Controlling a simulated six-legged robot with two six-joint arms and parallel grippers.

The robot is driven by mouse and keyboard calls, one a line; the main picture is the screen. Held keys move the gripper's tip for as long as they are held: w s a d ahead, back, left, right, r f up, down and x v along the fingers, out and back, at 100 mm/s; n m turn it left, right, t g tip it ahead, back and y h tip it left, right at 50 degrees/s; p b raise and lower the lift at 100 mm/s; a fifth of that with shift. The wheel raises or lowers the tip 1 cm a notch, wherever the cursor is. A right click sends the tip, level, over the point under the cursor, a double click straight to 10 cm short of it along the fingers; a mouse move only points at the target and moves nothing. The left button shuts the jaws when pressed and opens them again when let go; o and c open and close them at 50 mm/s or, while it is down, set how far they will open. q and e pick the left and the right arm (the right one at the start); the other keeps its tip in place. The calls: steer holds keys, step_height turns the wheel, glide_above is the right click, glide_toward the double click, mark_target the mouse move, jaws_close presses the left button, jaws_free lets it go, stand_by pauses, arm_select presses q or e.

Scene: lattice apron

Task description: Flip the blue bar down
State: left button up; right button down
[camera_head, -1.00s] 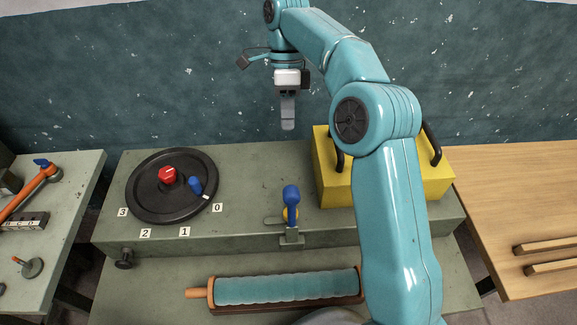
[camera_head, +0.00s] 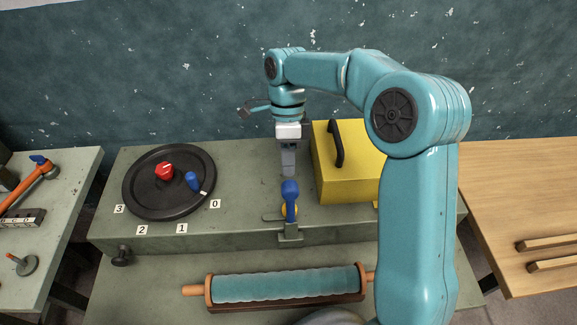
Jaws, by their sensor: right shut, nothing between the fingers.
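The blue bar (camera_head: 290,198) stands upright on a small mount with a yellow disc, near the front edge of the grey-green bench. A bracket (camera_head: 290,234) sits below it on the bench's front face. My right gripper (camera_head: 289,172) points down with its fingers shut and nothing held. Its tips are just above and behind the bar's top in the picture; I cannot tell whether they touch it. My left gripper does not show.
A black dial (camera_head: 169,182) with a red knob and a blue handle lies left on the bench (camera_head: 250,170). A teal roller (camera_head: 285,284) lies on the lower shelf in front.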

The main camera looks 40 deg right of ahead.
steer(key=shift+s+a, duration=0.35)
steer(key=shift+s, duration=0.25)
steer(key=shift+s, duration=0.1)
